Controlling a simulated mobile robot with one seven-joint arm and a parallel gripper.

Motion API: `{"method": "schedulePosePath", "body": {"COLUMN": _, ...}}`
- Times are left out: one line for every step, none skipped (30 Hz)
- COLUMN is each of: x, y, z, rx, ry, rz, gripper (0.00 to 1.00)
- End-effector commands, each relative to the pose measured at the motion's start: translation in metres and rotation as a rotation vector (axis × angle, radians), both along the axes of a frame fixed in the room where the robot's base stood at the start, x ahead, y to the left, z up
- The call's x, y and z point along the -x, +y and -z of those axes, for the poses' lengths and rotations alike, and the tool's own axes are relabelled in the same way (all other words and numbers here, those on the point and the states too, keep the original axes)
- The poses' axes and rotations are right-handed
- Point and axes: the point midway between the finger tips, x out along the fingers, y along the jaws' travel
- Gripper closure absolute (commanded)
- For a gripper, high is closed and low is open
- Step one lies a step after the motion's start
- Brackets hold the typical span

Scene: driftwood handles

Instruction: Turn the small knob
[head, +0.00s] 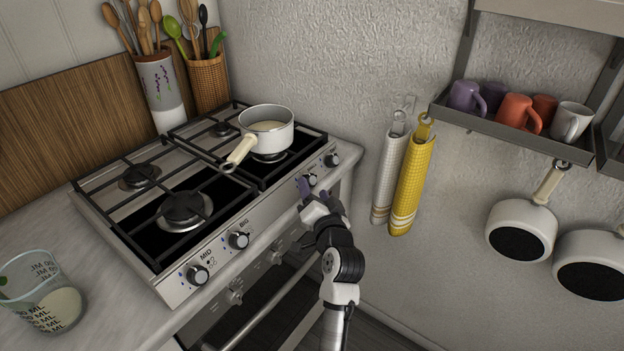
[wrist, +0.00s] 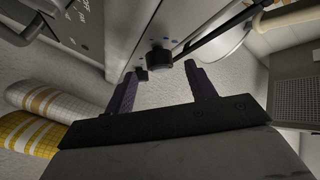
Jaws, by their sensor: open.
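The stove's front panel (head: 218,254) carries several black knobs. One knob (head: 309,180) is just past my gripper (head: 304,188) in the head view; its label is too small to read. In the wrist view this dark knob (wrist: 159,58) appears between and slightly beyond the fingertips of my open gripper (wrist: 161,76). The fingers look apart from it, with nothing held. A further knob (head: 332,160) sits to the right on the panel and shows smaller in the wrist view (wrist: 141,74). The knobs marked MID (head: 197,274) and BIG (head: 238,239) are to the left.
White (head: 390,178) and yellow (head: 412,185) towels hang right of the stove. A measuring cup (head: 45,292) stands on the counter at left. The oven handle (head: 270,315) runs below.

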Motion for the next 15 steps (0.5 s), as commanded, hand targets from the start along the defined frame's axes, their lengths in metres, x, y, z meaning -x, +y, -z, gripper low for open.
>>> {"method": "schedulePosePath", "body": {"x": -0.009, "y": 0.003, "z": -0.003, "rx": -0.001, "ry": 0.000, "rz": -0.001, "gripper": 0.44}}
{"method": "schedulePosePath", "body": {"x": -0.013, "y": 0.003, "z": -0.003, "rx": 0.000, "ry": -0.001, "rz": 0.000, "gripper": 0.44}}
{"method": "schedulePosePath", "body": {"x": -0.017, "y": 0.005, "z": -0.002, "rx": 0.000, "ry": -0.001, "rz": 0.000, "gripper": 0.44}}
{"method": "schedulePosePath", "body": {"x": -0.020, "y": 0.005, "z": -0.002, "rx": 0.001, "ry": -0.002, "rz": 0.000, "gripper": 0.44}}
{"method": "schedulePosePath", "body": {"x": -0.023, "y": 0.006, "z": -0.001, "rx": 0.001, "ry": 0.000, "rz": 0.000, "gripper": 0.44}}
{"method": "schedulePosePath", "body": {"x": -0.026, "y": 0.007, "z": -0.001, "rx": 0.001, "ry": 0.000, "rz": 0.000, "gripper": 0.44}}
{"method": "schedulePosePath", "body": {"x": -0.027, "y": 0.007, "z": -0.001, "rx": 0.001, "ry": 0.000, "rz": 0.000, "gripper": 0.44}}
{"method": "schedulePosePath", "body": {"x": -0.029, "y": 0.008, "z": -0.001, "rx": 0.001, "ry": -0.002, "rz": 0.000, "gripper": 0.44}}
{"method": "schedulePosePath", "body": {"x": -0.030, "y": 0.008, "z": -0.001, "rx": 0.001, "ry": -0.002, "rz": 0.000, "gripper": 0.44}}
{"method": "schedulePosePath", "body": {"x": -0.031, "y": 0.008, "z": -0.001, "rx": 0.001, "ry": -0.002, "rz": 0.000, "gripper": 0.44}}
{"method": "schedulePosePath", "body": {"x": -0.031, "y": 0.008, "z": 0.000, "rx": 0.001, "ry": -0.001, "rz": 0.001, "gripper": 0.44}}
{"method": "schedulePosePath", "body": {"x": -0.031, "y": 0.008, "z": 0.000, "rx": 0.001, "ry": -0.001, "rz": 0.001, "gripper": 0.44}}
{"method": "schedulePosePath", "body": {"x": -0.031, "y": 0.008, "z": 0.000, "rx": 0.001, "ry": -0.001, "rz": 0.001, "gripper": 0.44}}
{"method": "schedulePosePath", "body": {"x": -0.031, "y": 0.008, "z": 0.000, "rx": 0.001, "ry": -0.001, "rz": 0.001, "gripper": 0.44}}
{"method": "schedulePosePath", "body": {"x": -0.031, "y": 0.008, "z": 0.000, "rx": 0.001, "ry": -0.001, "rz": 0.001, "gripper": 0.44}}
